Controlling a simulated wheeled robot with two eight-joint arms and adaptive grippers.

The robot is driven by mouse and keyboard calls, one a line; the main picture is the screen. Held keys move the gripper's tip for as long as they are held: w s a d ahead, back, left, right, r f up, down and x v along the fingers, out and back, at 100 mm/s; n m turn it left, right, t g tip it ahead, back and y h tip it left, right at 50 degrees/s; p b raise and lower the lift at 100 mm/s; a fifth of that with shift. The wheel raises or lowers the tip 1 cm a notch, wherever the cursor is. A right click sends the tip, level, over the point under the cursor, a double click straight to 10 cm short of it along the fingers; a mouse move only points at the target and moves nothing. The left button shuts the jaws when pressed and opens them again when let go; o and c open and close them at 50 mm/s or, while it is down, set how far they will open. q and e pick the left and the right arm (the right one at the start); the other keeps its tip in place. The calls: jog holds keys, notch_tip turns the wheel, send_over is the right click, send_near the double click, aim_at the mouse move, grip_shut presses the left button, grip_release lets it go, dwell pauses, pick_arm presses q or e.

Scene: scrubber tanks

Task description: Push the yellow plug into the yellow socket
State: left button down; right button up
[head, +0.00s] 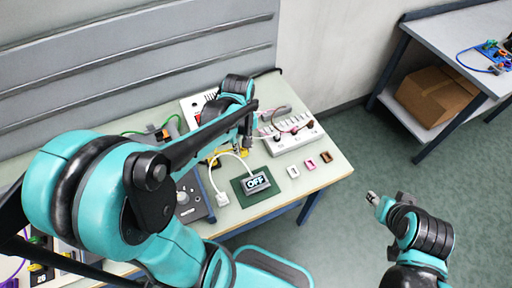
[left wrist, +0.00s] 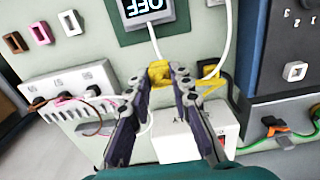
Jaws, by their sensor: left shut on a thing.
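My left gripper (head: 243,147) reaches over the table. In the left wrist view its fingertips (left wrist: 158,78) are closed around a yellow piece, which looks like the yellow plug (left wrist: 158,68). A white cable runs from it to the OFF display. A second yellow piece, which looks like the yellow socket (left wrist: 210,77), is just right of the fingers, with a white cable beside it. It shows in the head view (head: 215,156), partly hidden by my arm. I cannot tell whether the two touch. My right gripper (head: 374,198) is over the floor, away from the table; its jaws are too small to read.
The OFF display (head: 257,182) sits on a green mat. White, pink and brown rings (head: 310,163) lie right of it. A white strip with switches (head: 293,137) stands behind, and a dark box (head: 190,198) left. A second table with a carton (head: 440,98) is at right.

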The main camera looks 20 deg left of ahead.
pick_arm(q)
jog(key=s+a, duration=0.2)
jog(key=a, duration=1)
jog(key=shift+s+f+b, duration=0.3)
jog(key=shift+f+b, duration=2.7)
jog(key=shift+f, duration=0.65)
jog(key=shift+f, duration=0.1)
jog(key=shift+f+b, duration=0.8)
jog(key=shift+f, duration=0.1)
jog(key=c, duration=0.8)
grip_release()
